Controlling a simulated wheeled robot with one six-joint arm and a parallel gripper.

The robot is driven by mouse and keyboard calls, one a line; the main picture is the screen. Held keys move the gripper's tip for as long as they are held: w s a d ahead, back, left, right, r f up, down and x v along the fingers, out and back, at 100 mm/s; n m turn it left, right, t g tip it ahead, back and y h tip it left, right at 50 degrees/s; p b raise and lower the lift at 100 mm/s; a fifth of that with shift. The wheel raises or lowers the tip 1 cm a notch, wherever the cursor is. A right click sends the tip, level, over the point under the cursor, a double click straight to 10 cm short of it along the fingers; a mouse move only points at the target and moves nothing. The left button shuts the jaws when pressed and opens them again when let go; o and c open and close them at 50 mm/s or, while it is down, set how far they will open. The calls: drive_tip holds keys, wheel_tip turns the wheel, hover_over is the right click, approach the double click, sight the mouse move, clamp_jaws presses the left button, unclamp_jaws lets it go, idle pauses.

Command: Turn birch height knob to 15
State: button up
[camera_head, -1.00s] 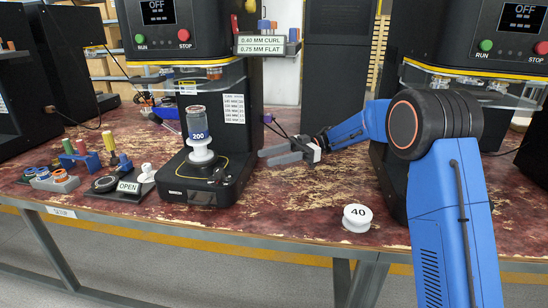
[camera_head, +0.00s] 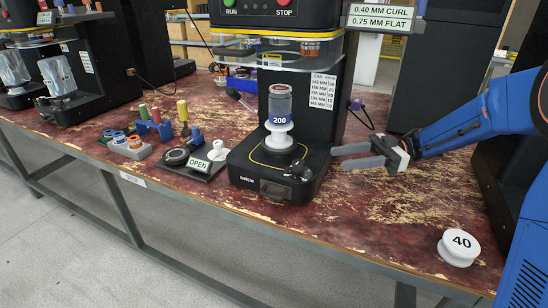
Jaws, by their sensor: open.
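A black seamer stands at the middle of the bench, and its base (camera_head: 262,188) carries a small label that seems to read BIRCH. A small dark knob (camera_head: 299,170) sits at the right front of this base; its setting is too small to read. A can marked 200 (camera_head: 279,104) stands upright on the white lifter (camera_head: 279,135) above the base. A chart (camera_head: 323,91) on the column lists can sizes with numbers too small to read surely. My gripper (camera_head: 338,157) is open and empty, just right of the base, its fingers pointing left towards the knob's side.
A white spool marked 40 (camera_head: 458,247) lies on the bench (camera_head: 345,215) at the front right. Another seamer (camera_head: 90,95) stands at the left.

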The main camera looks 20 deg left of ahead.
sight(283, 176)
drive_tip(key=x, duration=1.7)
drive_tip(key=shift+s+a, duration=0.15)
drive_tip(key=c, duration=1.1)
